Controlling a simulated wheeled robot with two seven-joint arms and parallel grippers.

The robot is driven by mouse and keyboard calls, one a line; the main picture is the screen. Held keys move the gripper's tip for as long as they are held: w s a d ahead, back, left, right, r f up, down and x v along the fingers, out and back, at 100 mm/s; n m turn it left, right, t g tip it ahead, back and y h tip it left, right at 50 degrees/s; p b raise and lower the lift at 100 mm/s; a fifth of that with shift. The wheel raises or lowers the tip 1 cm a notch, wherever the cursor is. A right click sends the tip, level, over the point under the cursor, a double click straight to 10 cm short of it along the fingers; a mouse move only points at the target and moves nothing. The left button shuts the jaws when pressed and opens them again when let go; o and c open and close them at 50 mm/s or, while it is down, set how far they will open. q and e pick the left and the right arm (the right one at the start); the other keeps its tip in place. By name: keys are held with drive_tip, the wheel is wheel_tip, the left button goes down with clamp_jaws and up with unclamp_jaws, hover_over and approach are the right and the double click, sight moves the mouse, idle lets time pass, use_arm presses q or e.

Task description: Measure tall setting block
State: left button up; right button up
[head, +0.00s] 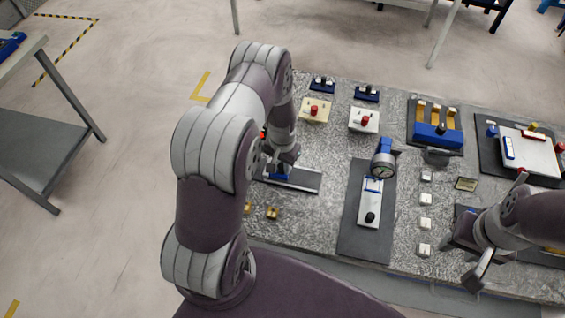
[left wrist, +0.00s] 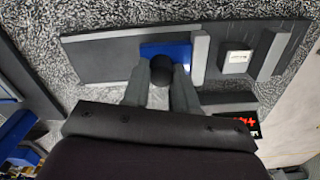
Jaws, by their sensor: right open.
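A grey slide gauge (left wrist: 110,57) lies under my left gripper (left wrist: 162,75); it also shows in the head view (head: 305,180). Its blue slider (left wrist: 180,52) carries a round black knob (left wrist: 162,68). The left fingers stand close on both sides of the knob and appear shut on it. A white block (left wrist: 238,62) lies on the gauge between the slider's grey jaw (left wrist: 200,60) and the end jaw (left wrist: 269,56), with gaps on both sides. Several white blocks (head: 425,224) stand in a column on the bench. My right gripper (head: 458,262) is open and empty near them.
A dial gauge (head: 383,170) stands on a dark mat (head: 352,245) mid-bench. Yellow (head: 314,113) and white (head: 357,126) button boxes stand behind. A blue rack (head: 438,142) and a white tray (head: 535,160) are at right. Two small brass pieces (head: 272,213) lie near the front left.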

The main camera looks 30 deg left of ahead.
use_arm(q)
drive_tip(key=shift+c, duration=1.2)
drive_tip(key=a, duration=0.2)
drive_tip(key=s+a, duration=0.1)
drive_tip(key=a, duration=0.1)
drive_tip(key=shift+b, duration=0.3)
drive_tip(key=o, duration=0.6)
drive_tip(key=shift+s, duration=0.1)
drive_tip(key=shift+r, duration=0.15)
